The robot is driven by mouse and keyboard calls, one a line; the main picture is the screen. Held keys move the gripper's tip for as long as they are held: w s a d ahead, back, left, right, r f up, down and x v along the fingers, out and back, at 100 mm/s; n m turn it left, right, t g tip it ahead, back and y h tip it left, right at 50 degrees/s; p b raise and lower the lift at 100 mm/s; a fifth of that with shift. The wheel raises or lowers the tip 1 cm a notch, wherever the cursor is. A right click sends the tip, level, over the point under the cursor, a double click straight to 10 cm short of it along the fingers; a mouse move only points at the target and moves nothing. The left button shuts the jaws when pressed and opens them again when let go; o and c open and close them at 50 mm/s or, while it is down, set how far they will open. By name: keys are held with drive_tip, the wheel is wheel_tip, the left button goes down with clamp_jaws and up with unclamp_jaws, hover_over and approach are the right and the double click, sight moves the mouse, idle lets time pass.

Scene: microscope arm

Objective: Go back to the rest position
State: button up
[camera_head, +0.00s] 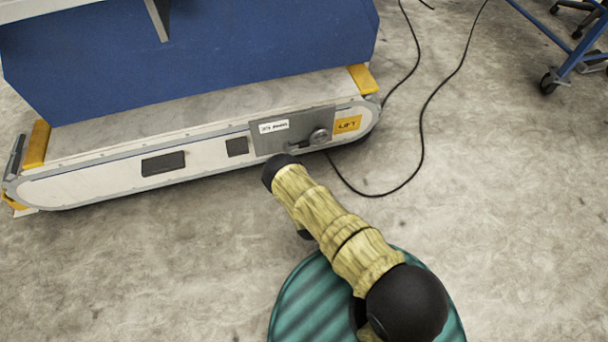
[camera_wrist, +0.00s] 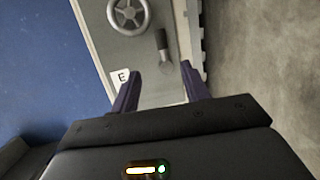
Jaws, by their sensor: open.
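My gripper (camera_wrist: 161,72) shows in the wrist view with its two dark purple fingers apart, open and empty. Ahead of it is a grey metal panel (camera_wrist: 112,48) with a small spoked handwheel (camera_wrist: 128,12) and a short dark lever (camera_wrist: 162,42). The lever's round end appears between the fingertips in the picture; I cannot tell how far beyond them it is. In the head view, my arm in its yellowish sleeve reaches up and left toward the panel (camera_head: 289,134) on the white machine base. The fingers are hidden there behind the black wrist.
A long white base (camera_head: 205,163) with yellow end blocks (camera_head: 362,79) carries a large blue housing (camera_head: 190,55). A black cable (camera_head: 423,120) curves over the concrete floor to the right. A blue wheeled frame (camera_head: 575,58) stands at top right. The floor at right is otherwise clear.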

drive_tip(key=shift+s+a, duration=0.1)
drive_tip(key=shift+s, duration=0.35)
drive_tip(key=w+r+m+g+h+p, duration=0.15)
drive_tip(key=w+r+m+g, duration=0.4)
drive_tip(key=r, duration=0.85)
drive_tip(key=d+r+m+g+y+p, duration=0.1)
drive_tip(key=d+r+m, duration=0.15)
drive_tip(key=r, duration=0.55)
drive_tip(key=d+r+m+g+p, duration=0.1)
drive_tip(key=d+r+m, duration=0.15)
drive_tip(key=r, duration=0.45)
drive_tip(key=s+d+r+m+g+p, duration=0.2)
drive_tip(key=s+d+r+m+g, duration=0.15)
drive_tip(key=s+r, duration=0.85)
drive_tip(key=s+d+r+m+g+p, duration=0.25)
drive_tip(key=s+d+r+m, duration=0.2)
drive_tip(key=s+r, duration=0.8)
drive_tip(key=w+p+v, duration=0.2)
drive_tip(key=p+v, duration=1.5)
drive_tip(key=p, duration=0.1)
drive_tip(key=w+d+r+p+v, duration=0.1)
drive_tip(key=w+p+v, duration=0.2)
drive_tip(key=p+v, duration=1.5)
drive_tip(key=shift+p, duration=0.6)
